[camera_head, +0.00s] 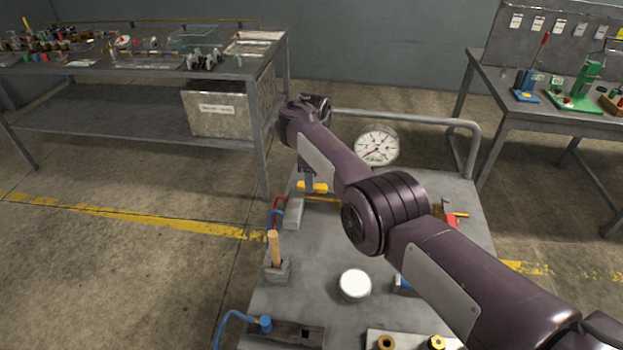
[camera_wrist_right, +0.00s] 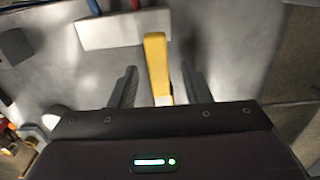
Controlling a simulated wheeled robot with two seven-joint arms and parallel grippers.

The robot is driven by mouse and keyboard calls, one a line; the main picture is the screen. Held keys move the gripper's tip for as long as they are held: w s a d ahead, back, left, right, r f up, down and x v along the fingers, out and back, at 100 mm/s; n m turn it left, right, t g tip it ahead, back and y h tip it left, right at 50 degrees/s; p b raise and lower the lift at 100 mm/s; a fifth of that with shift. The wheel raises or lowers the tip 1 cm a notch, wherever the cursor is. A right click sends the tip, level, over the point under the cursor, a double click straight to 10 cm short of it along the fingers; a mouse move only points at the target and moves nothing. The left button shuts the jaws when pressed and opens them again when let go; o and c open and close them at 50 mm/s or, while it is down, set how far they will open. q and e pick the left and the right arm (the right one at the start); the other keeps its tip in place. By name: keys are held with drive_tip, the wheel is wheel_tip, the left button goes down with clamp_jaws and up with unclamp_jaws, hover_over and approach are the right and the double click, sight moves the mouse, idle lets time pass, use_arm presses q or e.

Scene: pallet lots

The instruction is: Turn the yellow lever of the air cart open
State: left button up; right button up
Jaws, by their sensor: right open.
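The yellow lever (camera_head: 314,187) is on the air cart (camera_head: 320,245), near a grey block (camera_head: 293,213) with red and blue hoses. In the right wrist view the lever (camera_wrist_right: 156,62) runs from beside the grey block (camera_wrist_right: 125,29) down between my right fingers. My right gripper (camera_wrist_right: 160,78) is open, one finger on each side of the lever, with visible gaps. In the head view my right gripper (camera_head: 308,182) is small and partly hidden by its own arm. Contact with the lever cannot be told. My left gripper is not in view.
A round gauge (camera_head: 376,145) stands at the cart's back before a metal rail (camera_head: 420,117). A wooden-handled tool (camera_head: 274,250), a white round object (camera_head: 355,284) and a red item (camera_head: 447,215) are on the cart. Workbenches (camera_head: 245,70) stand beyond.

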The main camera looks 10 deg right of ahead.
wheel_tip(320, 180, up, 6)
drive_tip(key=shift+r, duration=0.2)
idle(0.4)
